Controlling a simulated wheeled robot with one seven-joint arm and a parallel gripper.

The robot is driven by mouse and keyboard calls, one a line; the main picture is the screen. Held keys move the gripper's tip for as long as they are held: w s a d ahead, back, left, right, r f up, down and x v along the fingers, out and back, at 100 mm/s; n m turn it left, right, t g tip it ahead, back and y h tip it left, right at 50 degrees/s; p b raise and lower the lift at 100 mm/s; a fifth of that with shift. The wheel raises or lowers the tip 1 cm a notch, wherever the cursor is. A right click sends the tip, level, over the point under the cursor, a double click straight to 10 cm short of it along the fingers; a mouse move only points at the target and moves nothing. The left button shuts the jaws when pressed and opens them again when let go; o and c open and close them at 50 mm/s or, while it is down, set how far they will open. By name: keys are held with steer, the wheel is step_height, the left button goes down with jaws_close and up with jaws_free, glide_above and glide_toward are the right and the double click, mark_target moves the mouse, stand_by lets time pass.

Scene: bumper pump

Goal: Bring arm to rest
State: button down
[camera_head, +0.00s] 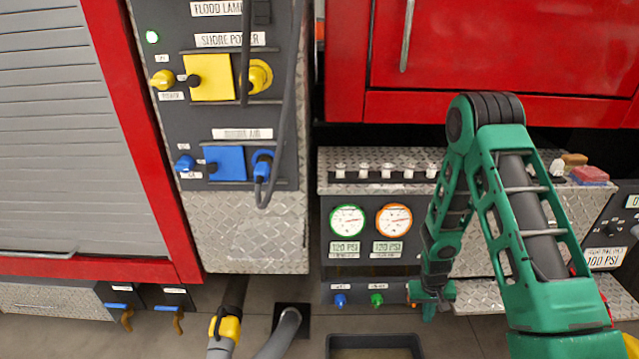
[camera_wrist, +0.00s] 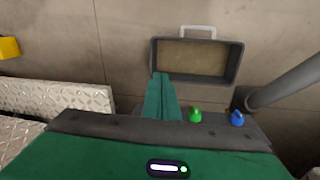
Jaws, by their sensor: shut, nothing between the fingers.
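My arm is green and dark grey and bends down at the right of the head view. My gripper (camera_head: 431,302) hangs low in front of the pump panel, just right of the small green knob (camera_head: 376,299). In the wrist view my gripper (camera_wrist: 160,78) has its green fingers together with nothing between them. The green knob (camera_wrist: 195,115) and blue knob (camera_wrist: 237,118) sit to the right of the fingers there. I cannot tell whether the fingers touch the panel edge.
A dark open tray (camera_wrist: 196,42) lies on the floor beyond the fingers. A grey hose (camera_wrist: 285,85) runs at the right. The gauge panel (camera_head: 330,260), diamond-plate step (camera_head: 480,298) and red cabinet (camera_head: 500,45) are near my arm. Open floor shows at the bottom.

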steer(key=s+d+r+m, duration=0.1)
steer(key=s+d+r, duration=0.15)
steer(key=r, duration=0.65)
steer(key=s+d+r+m, duration=0.1)
steer(key=s+d+r, duration=0.15)
steer(key=r, duration=0.75)
steer(key=s+d+r, duration=0.2)
steer(key=d+r, duration=0.1)
steer(key=r, duration=0.6)
steer(key=s+r+m+y, duration=0.1)
steer(key=s+r, duration=0.6)
steer(key=s, duration=0.4)
steer(key=s+a+r+m, duration=0.1)
steer(key=s+r+m, duration=0.1)
steer(key=s+r, duration=0.6)
steer(key=s, duration=0.3)
steer(key=shift+s+r+y, duration=0.15)
steer(key=shift+s+y, duration=0.1)
steer(key=shift+y, duration=0.15)
